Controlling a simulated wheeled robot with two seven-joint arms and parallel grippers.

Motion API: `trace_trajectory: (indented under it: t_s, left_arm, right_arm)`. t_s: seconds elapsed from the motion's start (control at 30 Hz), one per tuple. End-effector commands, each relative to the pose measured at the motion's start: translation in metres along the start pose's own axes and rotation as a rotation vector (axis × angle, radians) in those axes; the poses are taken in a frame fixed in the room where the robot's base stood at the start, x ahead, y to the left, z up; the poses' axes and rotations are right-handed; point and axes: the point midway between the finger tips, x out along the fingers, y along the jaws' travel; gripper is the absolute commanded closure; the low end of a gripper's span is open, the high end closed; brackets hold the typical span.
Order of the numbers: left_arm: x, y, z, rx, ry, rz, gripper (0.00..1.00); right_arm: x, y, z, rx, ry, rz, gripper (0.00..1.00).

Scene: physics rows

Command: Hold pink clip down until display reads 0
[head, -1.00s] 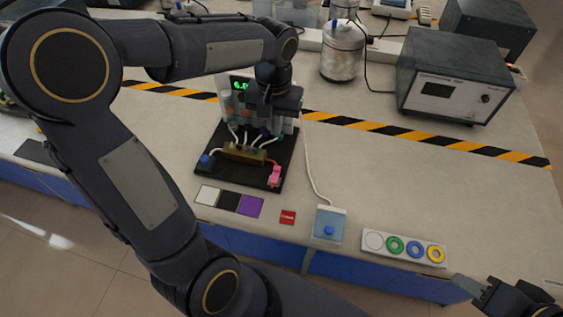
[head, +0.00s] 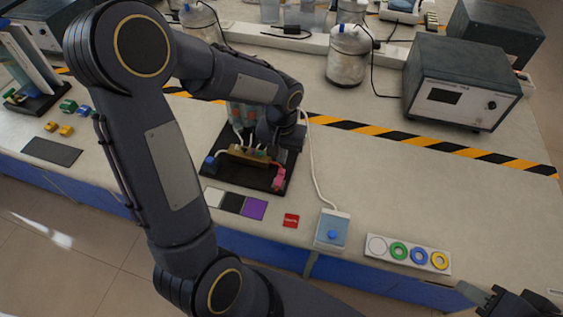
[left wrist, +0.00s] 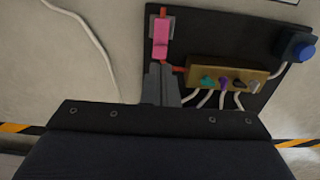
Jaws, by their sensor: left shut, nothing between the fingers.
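The pink clip (head: 279,178) sits at the front right corner of the black board (head: 225,172); it also shows in the left wrist view (left wrist: 160,42), on a red lead. My left gripper (left wrist: 163,68) is shut and empty. Its fingertips are just short of the clip in the left wrist view; whether they touch the red lead I cannot tell. In the head view my left arm covers the display, so its reading is hidden. My right gripper (head: 480,293) is at the lower right corner, partly cut off, away from the board.
A brass terminal block (left wrist: 230,73) with white wires and a blue knob (left wrist: 305,50) are on the board.

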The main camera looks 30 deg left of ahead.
Motion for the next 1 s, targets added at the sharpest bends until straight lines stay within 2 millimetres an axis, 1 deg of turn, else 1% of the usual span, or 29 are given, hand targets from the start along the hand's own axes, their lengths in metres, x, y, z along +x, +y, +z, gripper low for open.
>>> trace_trajectory:
  t_s: [0.03, 0.1, 0.2, 0.3, 0.4, 0.7, 0.77, 0.9, 0.93, 1.0]
  left_arm:
    - [0.010, -0.001, 0.001, 0.000, -0.006, -0.002, 1.00]
    - [0.020, 0.000, 0.001, 0.000, -0.005, -0.001, 1.00]
    - [0.031, 0.000, 0.000, 0.000, -0.003, -0.001, 1.00]
    - [0.037, 0.000, 0.000, 0.000, -0.001, 0.000, 1.00]
    - [0.039, 0.000, 0.000, 0.000, -0.001, -0.001, 1.00]
    - [0.039, 0.000, 0.000, -0.001, -0.003, -0.001, 1.00]
    - [0.039, 0.000, -0.001, -0.002, -0.017, -0.001, 1.00]
    - [0.045, -0.001, -0.005, -0.003, -0.110, -0.004, 1.00]
    - [0.047, -0.001, -0.003, -0.002, -0.102, -0.003, 1.00]
    - [0.047, -0.001, -0.003, -0.001, -0.100, -0.003, 1.00]
  right_arm:
    - [-0.001, -0.001, -0.001, 0.000, 0.000, 0.000, 0.64]
    - [-0.002, -0.001, -0.001, 0.000, 0.000, 0.000, 0.64]
    - [-0.002, -0.001, -0.001, 0.000, 0.000, 0.000, 0.64]
    - [-0.002, -0.001, -0.001, 0.000, 0.000, 0.000, 0.64]
    - [-0.002, -0.001, -0.001, 0.000, 0.000, 0.000, 0.64]
    - [-0.003, -0.001, -0.001, 0.000, 0.000, 0.000, 0.64]
    - [-0.005, -0.002, -0.002, 0.000, 0.000, 0.000, 0.64]
    - [-0.014, -0.007, -0.007, 0.000, 0.000, 0.000, 0.64]
    - [-0.011, -0.005, -0.006, 0.000, 0.000, 0.000, 0.64]
    - [-0.010, -0.004, -0.005, 0.000, 0.000, 0.000, 0.64]
